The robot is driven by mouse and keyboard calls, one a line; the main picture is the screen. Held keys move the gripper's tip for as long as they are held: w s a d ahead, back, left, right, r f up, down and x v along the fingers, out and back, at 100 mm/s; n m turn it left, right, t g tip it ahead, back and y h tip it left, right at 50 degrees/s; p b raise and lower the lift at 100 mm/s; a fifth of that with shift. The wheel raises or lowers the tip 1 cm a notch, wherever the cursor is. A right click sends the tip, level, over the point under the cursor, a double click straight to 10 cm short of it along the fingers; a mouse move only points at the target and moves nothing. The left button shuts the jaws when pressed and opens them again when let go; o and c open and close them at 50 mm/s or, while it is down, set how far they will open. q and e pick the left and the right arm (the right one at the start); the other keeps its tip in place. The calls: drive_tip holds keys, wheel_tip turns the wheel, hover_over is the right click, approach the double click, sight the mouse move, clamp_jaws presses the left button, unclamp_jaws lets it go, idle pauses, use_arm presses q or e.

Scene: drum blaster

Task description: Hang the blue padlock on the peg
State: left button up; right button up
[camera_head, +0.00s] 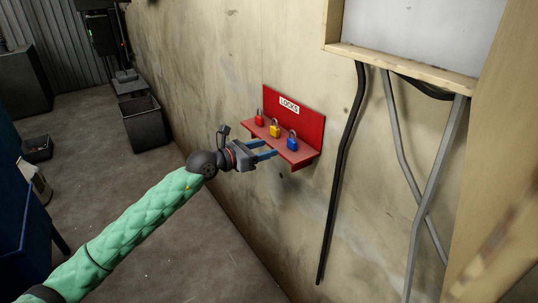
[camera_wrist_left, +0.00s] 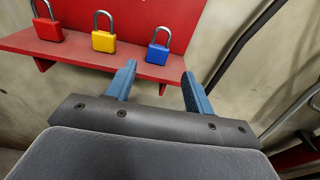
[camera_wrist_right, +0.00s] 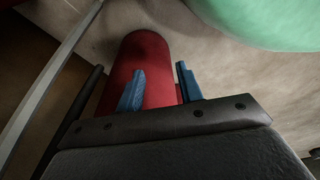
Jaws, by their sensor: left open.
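The blue padlock (camera_head: 292,144) stands upright at the right end of the red lock shelf (camera_head: 300,158), shackle up. In the left wrist view the blue padlock (camera_wrist_left: 157,54) is just beyond the fingertips, nearer the left finger in the picture. My left gripper (camera_head: 271,148) is open and empty in front of the shelf; its fingers also show in the left wrist view (camera_wrist_left: 158,73). My right gripper (camera_wrist_right: 161,75) shows only in its own wrist view, with its fingers apart and nothing seen held between them. I cannot make out a peg in any view.
A yellow padlock (camera_head: 274,129) and a red padlock (camera_head: 259,118) stand left of the blue one. Black pipe (camera_head: 345,150) and grey pipes (camera_head: 431,195) run down the wall on the right. A red cylinder (camera_wrist_right: 145,55) lies beyond my right gripper.

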sight(290, 144)
use_arm(q)
drive_tip(key=x, duration=0.4)
drive_tip(key=f+x, duration=0.1)
drive_tip(key=x, duration=0.1)
drive_tip(key=shift+a, duration=0.1)
drive_tip(key=shift+x, duration=0.85)
drive_tip(key=shift+w+d+f, duration=0.25)
drive_tip(key=shift+w+d, duration=0.15)
drive_tip(key=shift+d, duration=0.1)
drive_tip(key=shift+w+d+b, duration=0.15)
drive_tip(key=shift+d+b, duration=0.05)
drive_tip(key=shift+b, duration=0.1)
drive_tip(key=shift+w+d, duration=0.15)
drive_tip(key=shift+d, duration=0.05)
drive_tip(key=c, duration=0.8)
drive_tip(key=shift+o, duration=0.2)
use_arm(e)
drive_tip(key=shift+w+a+r, duration=0.1)
drive_tip(key=shift+w+r, duration=0.3)
drive_tip(key=shift+w, duration=0.35)
